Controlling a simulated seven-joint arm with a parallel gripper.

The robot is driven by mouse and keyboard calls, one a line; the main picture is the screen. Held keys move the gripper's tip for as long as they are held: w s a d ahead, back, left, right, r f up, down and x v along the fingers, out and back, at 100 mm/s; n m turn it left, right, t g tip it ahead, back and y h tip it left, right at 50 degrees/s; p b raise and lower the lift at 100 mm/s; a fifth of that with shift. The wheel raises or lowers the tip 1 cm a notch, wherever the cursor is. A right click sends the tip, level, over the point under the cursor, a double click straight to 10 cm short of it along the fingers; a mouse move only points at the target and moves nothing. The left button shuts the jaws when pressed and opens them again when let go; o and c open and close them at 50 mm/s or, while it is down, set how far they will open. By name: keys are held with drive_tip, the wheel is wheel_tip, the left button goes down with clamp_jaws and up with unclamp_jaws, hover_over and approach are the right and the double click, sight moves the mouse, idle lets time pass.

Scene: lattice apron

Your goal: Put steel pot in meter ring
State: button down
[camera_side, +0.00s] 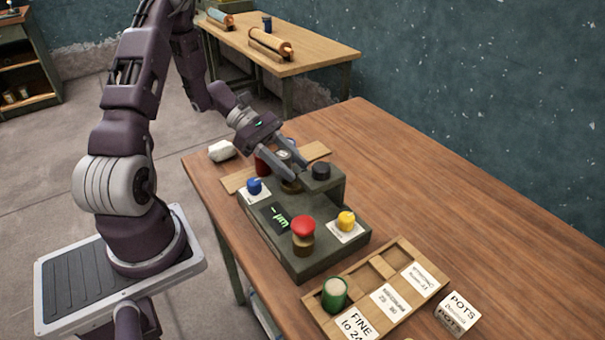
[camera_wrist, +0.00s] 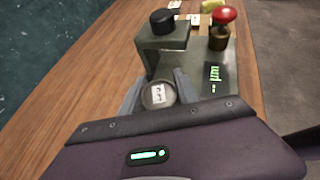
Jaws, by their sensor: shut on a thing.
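My gripper (camera_side: 287,160) is shut on the steel pot (camera_side: 284,155), a small grey round pot with a pale label on its lid. In the wrist view the steel pot (camera_wrist: 158,95) sits between the two fingers, lid toward the camera. The dark green meter (camera_side: 310,258) stands on the table, its display showing dashes and "µm". A brownish round part, seemingly the meter ring (camera_side: 291,186), shows on the meter below the pot. The pot appears above it; contact cannot be told. In the wrist view the pot and fingers hide the ring.
The meter carries a raised black knob (camera_side: 321,171) and a red button (camera_side: 303,226). Blue (camera_side: 254,187) and yellow (camera_side: 346,220) pieces sit on white cards. A red pot (camera_side: 262,164) stands behind. A wooden tray (camera_side: 404,254) holds a green pot (camera_side: 334,295).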

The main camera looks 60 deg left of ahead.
drive_tip(key=d, duration=0.1)
drive_tip(key=w+d, duration=0.1)
drive_tip(key=d, duration=0.1)
drive_tip(key=shift+w+d+f, duration=0.1)
drive_tip(key=shift+f, duration=0.7)
drive_tip(key=c, duration=0.9)
unclamp_jaws()
